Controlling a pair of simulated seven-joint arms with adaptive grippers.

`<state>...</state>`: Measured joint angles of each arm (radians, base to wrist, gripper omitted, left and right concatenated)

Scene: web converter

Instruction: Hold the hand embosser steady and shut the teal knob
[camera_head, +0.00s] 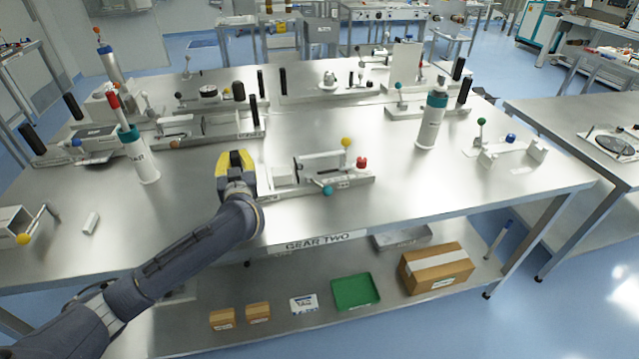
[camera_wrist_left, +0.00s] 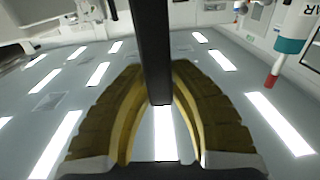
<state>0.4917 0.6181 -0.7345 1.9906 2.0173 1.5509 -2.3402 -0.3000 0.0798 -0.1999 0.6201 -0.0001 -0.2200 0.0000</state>
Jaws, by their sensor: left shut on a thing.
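The device I take for the hand embosser (camera_head: 320,172) sits near the front edge of the steel table, with a metal frame on a flat base. The teal knob (camera_head: 327,190) is on a short lever at its front side. A yellow knob (camera_head: 346,142) and a red knob (camera_head: 361,162) are at its right end. My left gripper (camera_head: 236,160) is at its left end, its yellow fingers shut on a black upright handle. The black handle (camera_wrist_left: 153,50) shows between the fingers in the left wrist view; the head view mostly hides it. My right gripper is in neither view.
A white bottle with teal collar and red tip (camera_head: 139,156) stands left of my gripper. Another white bottle (camera_head: 430,122) stands to the right. Similar devices with black handles (camera_head: 283,82) line the back. A yellow-knobbed device (camera_head: 24,238) is at front left. Bare table lies right of the embosser.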

